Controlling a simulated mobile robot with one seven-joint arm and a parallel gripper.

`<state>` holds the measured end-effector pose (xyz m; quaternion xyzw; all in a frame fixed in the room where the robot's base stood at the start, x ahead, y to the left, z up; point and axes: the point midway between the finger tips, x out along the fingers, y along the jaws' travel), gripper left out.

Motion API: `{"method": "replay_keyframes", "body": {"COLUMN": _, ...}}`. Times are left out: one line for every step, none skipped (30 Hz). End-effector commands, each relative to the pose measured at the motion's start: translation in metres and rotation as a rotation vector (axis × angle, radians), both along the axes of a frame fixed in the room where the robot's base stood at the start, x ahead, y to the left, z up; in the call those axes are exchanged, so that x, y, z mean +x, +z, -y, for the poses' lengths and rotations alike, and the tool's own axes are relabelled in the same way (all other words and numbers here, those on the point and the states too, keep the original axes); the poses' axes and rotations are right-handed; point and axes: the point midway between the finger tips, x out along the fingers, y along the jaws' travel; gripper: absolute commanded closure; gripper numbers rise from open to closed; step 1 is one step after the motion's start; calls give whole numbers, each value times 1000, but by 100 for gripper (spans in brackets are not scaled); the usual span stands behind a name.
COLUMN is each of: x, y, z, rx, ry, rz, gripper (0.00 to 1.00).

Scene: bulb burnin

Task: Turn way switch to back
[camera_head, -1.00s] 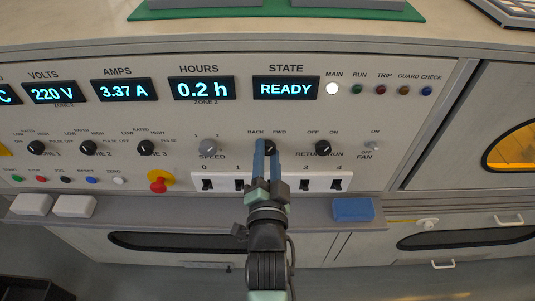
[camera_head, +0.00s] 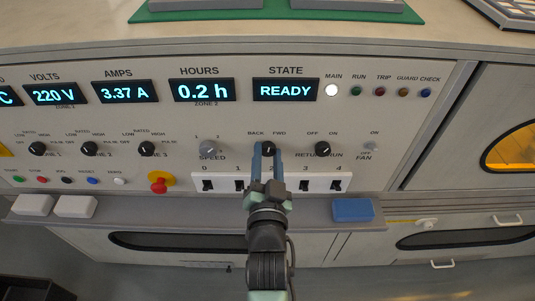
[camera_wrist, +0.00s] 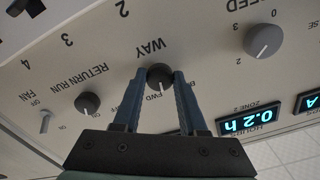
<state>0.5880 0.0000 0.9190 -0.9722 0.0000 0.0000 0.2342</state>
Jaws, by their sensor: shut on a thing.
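The WAY switch is a dark round knob (camera_head: 268,148) with a white pointer line, under the BACK and FWD labels on the panel. In the wrist view the knob (camera_wrist: 160,76) sits between my fingertips, and its pointer line appears to aim toward the FWD label. The BACK label is mostly hidden behind a finger there. My gripper (camera_head: 267,150) has one blue finger on each side of the knob and is shut on it. It also shows in the wrist view (camera_wrist: 160,80).
The SPEED knob (camera_head: 207,148) is to the left, and the RETURN RUN knob (camera_head: 322,149) and FAN switch (camera_head: 373,147) are to the right. A white strip of slots (camera_head: 320,184) lies below. A red emergency button (camera_head: 158,182) and blue block (camera_head: 353,209) are nearby. The STATE display (camera_head: 286,89) reads READY.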

Motion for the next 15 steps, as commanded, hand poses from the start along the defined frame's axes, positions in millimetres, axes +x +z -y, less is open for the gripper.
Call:
{"method": "replay_keyframes", "body": {"x": 0, "y": 1, "z": 0, "rx": -44, "ry": 0, "rz": 0, "gripper": 100}}
{"method": "replay_keyframes", "body": {"x": 0, "y": 1, "z": 0, "rx": -73, "ry": 0, "rz": 0, "gripper": 100}}
{"method": "replay_keyframes", "body": {"x": 0, "y": 1, "z": 0, "rx": -111, "ry": 0, "rz": -1, "gripper": 100}}
{"method": "replay_keyframes", "body": {"x": 0, "y": 1, "z": 0, "rx": -139, "ry": 0, "rz": -1, "gripper": 100}}
{"method": "replay_keyframes", "body": {"x": 0, "y": 0, "z": 0, "rx": -168, "ry": 0, "rz": -1, "gripper": 100}}
{"method": "replay_keyframes", "body": {"x": 0, "y": 0, "z": 0, "rx": -206, "ry": 0, "rz": -1, "gripper": 100}}
{"method": "replay_keyframes", "body": {"x": 0, "y": 1, "z": 0, "rx": -234, "ry": 1, "rz": 0, "gripper": 100}}
{"method": "replay_keyframes", "body": {"x": 0, "y": 1, "z": 0, "rx": -262, "ry": 1, "rz": 0, "gripper": 100}}
{"method": "replay_keyframes", "body": {"x": 0, "y": 1, "z": 0, "rx": -298, "ry": 1, "rz": 0, "gripper": 100}}
{"method": "replay_keyframes", "body": {"x": 0, "y": 1, "z": 0, "rx": -325, "ry": 0, "rz": 0, "gripper": 100}}
{"method": "replay_keyframes", "body": {"x": 0, "y": 1, "z": 0, "rx": -351, "ry": 0, "rz": 0, "gripper": 100}}
{"method": "replay_keyframes", "body": {"x": 0, "y": 1, "z": 0, "rx": -385, "ry": 0, "rz": 0, "gripper": 100}}
{"method": "replay_keyframes", "body": {"x": 0, "y": 1, "z": 0, "rx": -411, "ry": 0, "rz": -1, "gripper": 100}}
{"method": "replay_keyframes", "body": {"x": 0, "y": 1, "z": 0, "rx": -435, "ry": 0, "rz": -1, "gripper": 100}}
{"method": "replay_keyframes", "body": {"x": 0, "y": 1, "z": 0, "rx": -466, "ry": 1, "rz": -2, "gripper": 100}}
